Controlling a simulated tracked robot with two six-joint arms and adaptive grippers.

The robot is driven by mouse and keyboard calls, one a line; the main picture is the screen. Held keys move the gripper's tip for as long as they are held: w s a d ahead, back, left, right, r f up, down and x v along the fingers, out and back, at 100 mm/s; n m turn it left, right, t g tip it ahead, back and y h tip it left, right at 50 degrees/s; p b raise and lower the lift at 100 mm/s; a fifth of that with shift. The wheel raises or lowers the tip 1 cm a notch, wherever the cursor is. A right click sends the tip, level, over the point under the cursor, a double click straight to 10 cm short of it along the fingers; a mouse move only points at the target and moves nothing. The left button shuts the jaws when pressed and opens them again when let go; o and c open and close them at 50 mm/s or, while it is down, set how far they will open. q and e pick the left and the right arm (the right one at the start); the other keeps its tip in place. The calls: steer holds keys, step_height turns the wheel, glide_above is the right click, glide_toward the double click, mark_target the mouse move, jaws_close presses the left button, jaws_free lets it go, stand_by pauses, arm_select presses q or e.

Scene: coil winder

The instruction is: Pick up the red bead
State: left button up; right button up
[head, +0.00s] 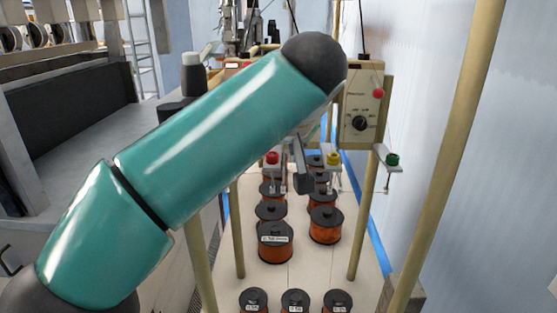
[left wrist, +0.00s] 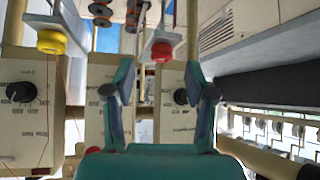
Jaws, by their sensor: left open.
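The red bead (head: 272,158) is small and round and sits on a small pale bracket near the middle of the head view. In the left wrist view, the red bead (left wrist: 161,51) appears between the fingertips of my left gripper (left wrist: 160,75). My left gripper is open, with a finger on each side of the bead in that picture. I cannot tell how far beyond the fingertips the bead is. In the head view, grey parts of my left gripper (head: 301,178) show just right of the bead; my arm hides the rest. My right gripper is not in view.
A yellow bead (head: 333,158) and a green bead (head: 392,159) sit on similar brackets to the right. A control box (head: 360,112) with a dial and a red knob (head: 378,93) stands behind. Several copper spools (head: 276,242) stand below between pale posts (head: 237,230).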

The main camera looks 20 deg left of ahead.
mark_target(274, 156)
arm_select(q)
steer(key=shift+x, duration=1.45)
steer(key=shift+s, duration=0.1)
steer(key=c, duration=0.8)
steer(key=shift+r, duration=0.1)
step_height(274, 156, up, 10)
steer(key=p, duration=0.5)
steer(key=shift+p, duration=0.3)
